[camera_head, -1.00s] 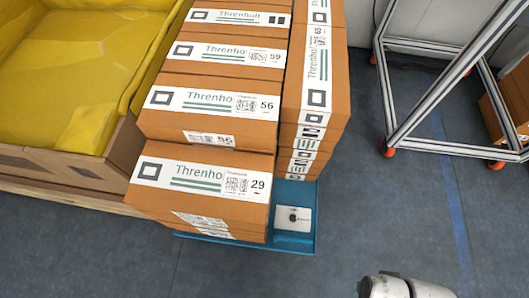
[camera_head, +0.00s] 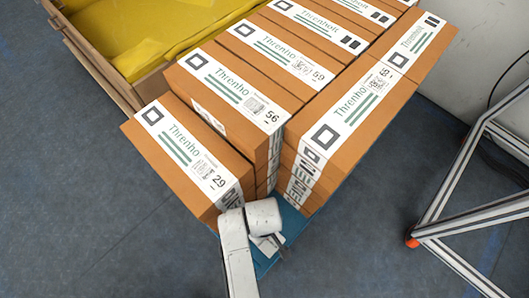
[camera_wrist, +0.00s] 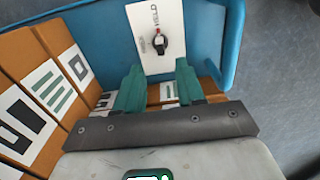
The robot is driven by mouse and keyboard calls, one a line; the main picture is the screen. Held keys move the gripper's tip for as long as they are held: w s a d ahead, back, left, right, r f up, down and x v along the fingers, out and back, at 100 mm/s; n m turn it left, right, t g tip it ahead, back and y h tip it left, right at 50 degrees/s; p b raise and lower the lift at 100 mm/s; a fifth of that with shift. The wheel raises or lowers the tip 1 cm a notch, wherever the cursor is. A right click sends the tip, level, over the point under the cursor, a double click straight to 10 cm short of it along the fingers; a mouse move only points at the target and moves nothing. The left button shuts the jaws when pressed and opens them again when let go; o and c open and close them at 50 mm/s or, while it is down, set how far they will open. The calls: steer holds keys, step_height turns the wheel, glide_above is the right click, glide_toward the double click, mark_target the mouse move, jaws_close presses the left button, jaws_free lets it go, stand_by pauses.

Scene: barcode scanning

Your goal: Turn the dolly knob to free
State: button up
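The blue dolly (camera_head: 293,222) shows at the front corner under the stacked boxes, and its blue rim (camera_wrist: 232,45) fills the top of the wrist view. A white plate (camera_wrist: 146,20) with lettering sits on it and carries a small dark knob (camera_wrist: 160,43). My gripper (camera_wrist: 161,84) is open, its two green fingers spread apart. In the wrist view the knob lies just beyond the fingertips, roughly centred between them, with nothing visibly held. In the head view my white arm covers most of the plate and hides the knob.
Orange-brown boxes (camera_head: 185,150) labelled Threnho are stacked on the dolly, close beside my arm; they also line the left of the wrist view (camera_wrist: 35,85). A yellow-lined crate (camera_head: 95,60) stands behind. A metal frame (camera_head: 455,190) stands right. The floor in front is clear.

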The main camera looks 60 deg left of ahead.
step_height(320, 180, down, 8)
steer(key=b, duration=0.3)
steer(key=shift+r, duration=0.2)
jaws_close()
